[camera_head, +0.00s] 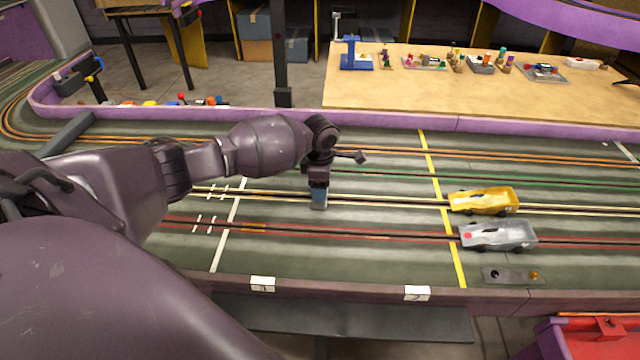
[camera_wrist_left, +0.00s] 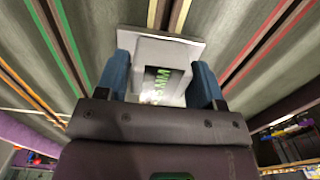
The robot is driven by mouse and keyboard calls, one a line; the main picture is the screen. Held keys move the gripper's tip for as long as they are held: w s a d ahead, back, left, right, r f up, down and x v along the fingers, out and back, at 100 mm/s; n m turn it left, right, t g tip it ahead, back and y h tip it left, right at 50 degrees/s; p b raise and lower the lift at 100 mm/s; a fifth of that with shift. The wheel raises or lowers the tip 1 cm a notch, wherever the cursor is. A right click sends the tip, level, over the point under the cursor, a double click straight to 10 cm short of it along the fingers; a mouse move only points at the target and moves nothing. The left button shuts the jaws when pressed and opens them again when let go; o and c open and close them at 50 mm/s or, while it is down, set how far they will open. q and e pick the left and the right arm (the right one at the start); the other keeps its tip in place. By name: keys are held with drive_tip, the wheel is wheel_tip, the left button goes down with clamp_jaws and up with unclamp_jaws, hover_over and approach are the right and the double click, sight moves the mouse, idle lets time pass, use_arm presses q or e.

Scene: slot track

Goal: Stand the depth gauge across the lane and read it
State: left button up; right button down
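The depth gauge (camera_wrist_left: 160,68) is a pale grey block with a flat flange and a dark window showing green "5MM" lettering. In the left wrist view it sits between the two blue fingers of my left gripper (camera_wrist_left: 163,82), which appear closed on its sides. In the head view my left gripper (camera_head: 319,198) points down over the yellow-lined lane (camera_head: 375,204), right of the white line. The gauge is mostly hidden there behind the fingers. I cannot tell whether its flange touches the track. My right gripper is not in view.
A yellow car (camera_head: 484,201) and a silver car (camera_head: 498,236) stand on the lanes at the right, beyond a yellow cross line (camera_head: 436,190). A small plate (camera_head: 513,275) lies nearer. A wooden table (camera_head: 450,95) with figures and a blue stand (camera_head: 356,56) is behind the purple barrier.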

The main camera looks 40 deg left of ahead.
use_arm(q)
drive_tip(key=shift+o, duration=1.1)
drive_tip(key=shift+r, duration=0.1)
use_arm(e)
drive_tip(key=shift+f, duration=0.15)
use_arm(q)
wheel_tip(320, 180, up, 12)
drive_tip(key=p, duration=0.3)
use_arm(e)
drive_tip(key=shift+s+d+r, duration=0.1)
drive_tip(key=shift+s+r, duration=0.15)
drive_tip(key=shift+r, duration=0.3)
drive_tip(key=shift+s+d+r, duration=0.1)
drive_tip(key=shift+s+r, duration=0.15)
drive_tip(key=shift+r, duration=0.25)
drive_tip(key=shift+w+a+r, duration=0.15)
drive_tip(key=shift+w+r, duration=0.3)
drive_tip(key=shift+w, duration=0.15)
use_arm(q)
drive_tip(key=shift+s, duration=0.1)
